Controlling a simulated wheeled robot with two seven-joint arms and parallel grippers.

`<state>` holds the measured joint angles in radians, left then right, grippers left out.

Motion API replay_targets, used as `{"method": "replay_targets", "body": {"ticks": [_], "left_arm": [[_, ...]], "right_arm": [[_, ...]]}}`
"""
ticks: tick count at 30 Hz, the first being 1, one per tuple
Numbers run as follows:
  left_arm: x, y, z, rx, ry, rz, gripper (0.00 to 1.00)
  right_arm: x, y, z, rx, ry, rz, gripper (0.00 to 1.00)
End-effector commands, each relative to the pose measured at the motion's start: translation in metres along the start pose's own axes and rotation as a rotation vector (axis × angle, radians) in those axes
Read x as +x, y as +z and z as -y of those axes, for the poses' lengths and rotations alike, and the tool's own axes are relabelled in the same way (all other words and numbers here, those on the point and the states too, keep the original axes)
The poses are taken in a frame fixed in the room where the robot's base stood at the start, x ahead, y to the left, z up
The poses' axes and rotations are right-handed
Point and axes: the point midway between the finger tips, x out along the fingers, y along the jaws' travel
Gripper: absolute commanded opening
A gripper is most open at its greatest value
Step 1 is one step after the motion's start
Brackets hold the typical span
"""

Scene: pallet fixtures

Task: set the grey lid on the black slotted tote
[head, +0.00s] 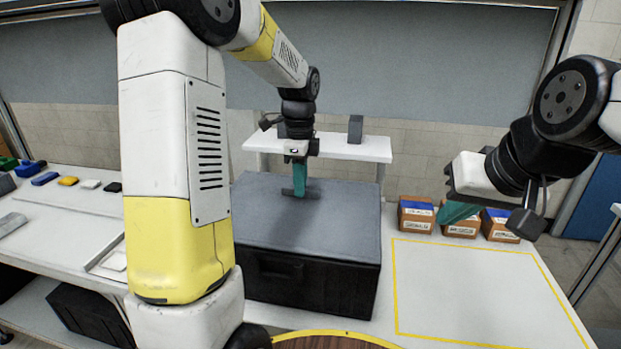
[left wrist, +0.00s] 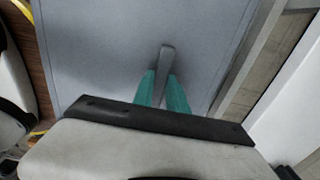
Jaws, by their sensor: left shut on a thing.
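The grey lid (head: 345,215) lies flat over the top of the black tote (head: 312,283), and I see no clear gap along the front edge. My left gripper (head: 300,188) points down at the lid's middle, its teal fingers shut on the lid's handle (head: 312,194). In the left wrist view the handle (left wrist: 166,58) stands between the two teal fingers (left wrist: 163,92), over the grey lid (left wrist: 100,55). My left arm hides the tote's left part. My right gripper (head: 455,212) hangs at the right, away from the lid; its finger opening is not clear.
Small brown boxes (head: 416,216) stand right of the tote, behind an empty yellow-outlined area (head: 480,290). A white raised shelf (head: 345,147) with a grey block (head: 355,128) stands behind the tote. Small coloured items (head: 45,179) lie on the table at the left.

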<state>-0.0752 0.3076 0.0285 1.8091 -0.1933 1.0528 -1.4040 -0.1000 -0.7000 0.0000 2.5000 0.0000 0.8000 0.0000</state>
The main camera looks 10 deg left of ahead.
Motion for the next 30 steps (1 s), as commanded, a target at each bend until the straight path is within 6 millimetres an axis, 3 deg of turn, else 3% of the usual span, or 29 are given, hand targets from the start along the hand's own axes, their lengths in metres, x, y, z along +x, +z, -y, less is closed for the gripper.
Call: {"method": "replay_targets", "body": {"ticks": [18,19,22,30], "left_arm": [[0.0050,0.0000,0.0003,0.000,-0.002,0.000,0.00],[0.0050,0.0000,0.0003,0.000,-0.001,0.000,0.22],[0.0050,0.0000,0.0003,0.000,-0.001,0.000,0.41],[0.0054,0.0001,0.0000,0.000,0.000,0.000,0.43]], "right_arm": [[0.0000,0.0000,0.0000,0.000,0.000,0.000,0.00],[0.0000,0.0000,0.0000,0.000,0.000,0.000,0.00],[0.0000,0.0000,0.0000,0.000,0.000,0.000,0.00],[0.0000,0.0000,0.0000,0.000,0.000,0.000,0.00]]}}
